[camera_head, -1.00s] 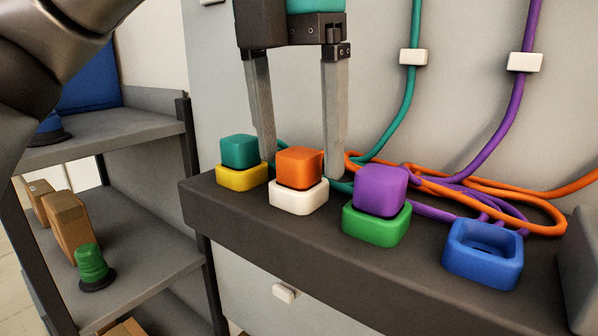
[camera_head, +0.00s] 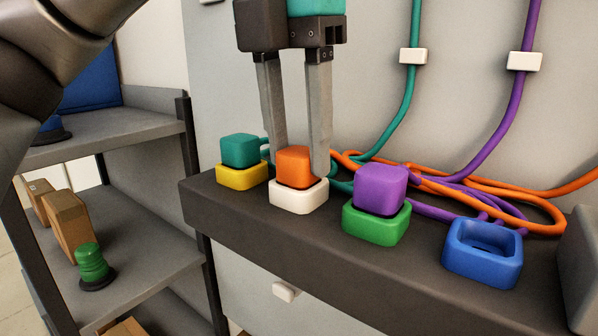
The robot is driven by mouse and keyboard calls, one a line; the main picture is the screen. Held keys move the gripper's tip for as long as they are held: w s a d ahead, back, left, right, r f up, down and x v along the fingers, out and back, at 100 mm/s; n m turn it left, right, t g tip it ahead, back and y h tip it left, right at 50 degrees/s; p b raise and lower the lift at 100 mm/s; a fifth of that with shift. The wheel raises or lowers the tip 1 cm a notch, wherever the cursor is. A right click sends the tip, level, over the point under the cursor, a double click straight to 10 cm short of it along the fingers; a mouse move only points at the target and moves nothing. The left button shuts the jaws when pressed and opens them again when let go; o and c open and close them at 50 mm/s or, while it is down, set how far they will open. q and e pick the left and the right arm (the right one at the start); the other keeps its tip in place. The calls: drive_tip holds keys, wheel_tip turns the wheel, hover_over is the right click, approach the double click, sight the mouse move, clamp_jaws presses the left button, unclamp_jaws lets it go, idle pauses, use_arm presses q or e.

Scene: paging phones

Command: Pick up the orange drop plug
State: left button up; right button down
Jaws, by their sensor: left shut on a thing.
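The orange drop plug (camera_head: 294,168) is a rounded block seated in the white base (camera_head: 298,197) on the dark shelf. My left gripper (camera_head: 298,160) comes down from above, with one finger at each side of the plug. It is shut on the orange plug, and the plug still sits in the white base. The far sides of the plug, where the orange cable leaves it, are hidden. My right gripper is not in view.
A teal plug (camera_head: 239,150) sits in a yellow base (camera_head: 242,176) at left. A purple plug (camera_head: 380,189) sits in a green base (camera_head: 375,224) at right. The blue base (camera_head: 482,255) is empty. Orange, teal and purple cables tangle behind.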

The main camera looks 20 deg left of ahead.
sight(298, 151)
use_arm(q)
clamp_jaws()
wheel_tip(298, 151, up, 10)
idle(0.8)
drive_tip(key=shift+r, duration=0.95)
